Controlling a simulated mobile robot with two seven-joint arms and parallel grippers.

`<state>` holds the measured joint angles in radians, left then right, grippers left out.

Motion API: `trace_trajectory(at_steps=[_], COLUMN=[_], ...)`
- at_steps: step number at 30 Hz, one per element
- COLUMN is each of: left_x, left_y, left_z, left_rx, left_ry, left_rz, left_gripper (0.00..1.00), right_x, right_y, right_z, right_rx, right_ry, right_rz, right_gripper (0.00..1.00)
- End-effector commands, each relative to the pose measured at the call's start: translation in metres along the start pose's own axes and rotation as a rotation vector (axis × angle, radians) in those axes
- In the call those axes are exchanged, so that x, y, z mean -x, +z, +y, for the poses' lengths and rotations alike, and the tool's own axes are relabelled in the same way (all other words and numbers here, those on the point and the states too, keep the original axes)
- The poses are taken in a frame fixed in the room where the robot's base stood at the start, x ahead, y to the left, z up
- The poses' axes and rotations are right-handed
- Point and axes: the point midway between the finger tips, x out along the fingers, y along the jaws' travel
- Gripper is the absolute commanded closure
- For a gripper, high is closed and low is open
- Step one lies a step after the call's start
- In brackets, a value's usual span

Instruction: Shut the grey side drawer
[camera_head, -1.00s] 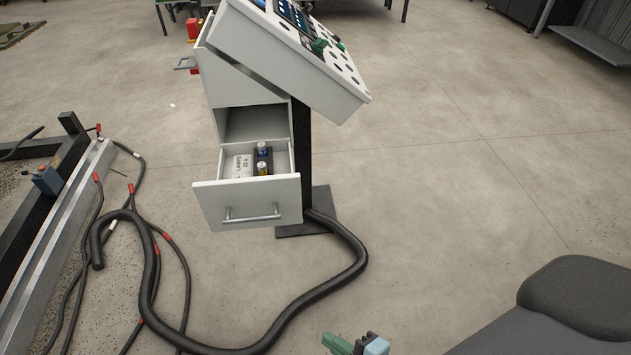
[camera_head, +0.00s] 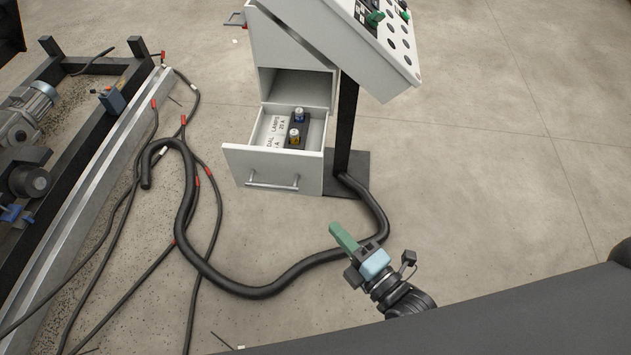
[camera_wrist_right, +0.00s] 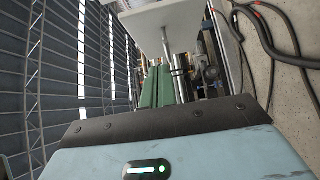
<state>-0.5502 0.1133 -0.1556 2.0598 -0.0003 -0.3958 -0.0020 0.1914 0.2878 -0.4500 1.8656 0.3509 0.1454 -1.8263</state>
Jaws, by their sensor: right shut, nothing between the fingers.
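The grey side drawer (camera_head: 272,167) is pulled out from the lower part of the grey console (camera_head: 290,55), with its bar handle (camera_head: 271,182) on the front. In it lie a labelled box (camera_head: 272,133) and two small cylindrical items (camera_head: 296,125). My right gripper (camera_head: 343,236) is to the right of and nearer than the drawer, apart from it, with its green fingers shut and empty. In the right wrist view the green fingers (camera_wrist_right: 157,88) point toward a pale panel (camera_wrist_right: 165,18); I cannot tell surely which panel. My left gripper is not in view.
A thick black hose (camera_head: 255,291) loops over the floor in front of the drawer and up to the console's black foot (camera_head: 345,172). Thin cables (camera_head: 133,225) and a metal rail frame (camera_head: 85,200) lie to the left. The floor at right is clear.

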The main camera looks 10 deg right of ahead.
Motion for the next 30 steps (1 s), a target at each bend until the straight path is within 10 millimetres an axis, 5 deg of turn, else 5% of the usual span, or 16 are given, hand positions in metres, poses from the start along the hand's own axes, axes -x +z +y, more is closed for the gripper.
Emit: trace_trajectory(at_steps=[17,30], left_x=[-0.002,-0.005], left_y=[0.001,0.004], left_z=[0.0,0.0], left_rx=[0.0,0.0], left_ry=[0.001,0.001], left_rz=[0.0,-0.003], left_gripper=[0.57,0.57], right_x=[-0.099,-0.123], right_y=[0.0,0.028], right_z=[0.001,0.0], right_rx=[-0.003,-0.001], right_ry=[0.002,0.0], right_rz=[0.0,0.0], right_gripper=[1.0,1.0])
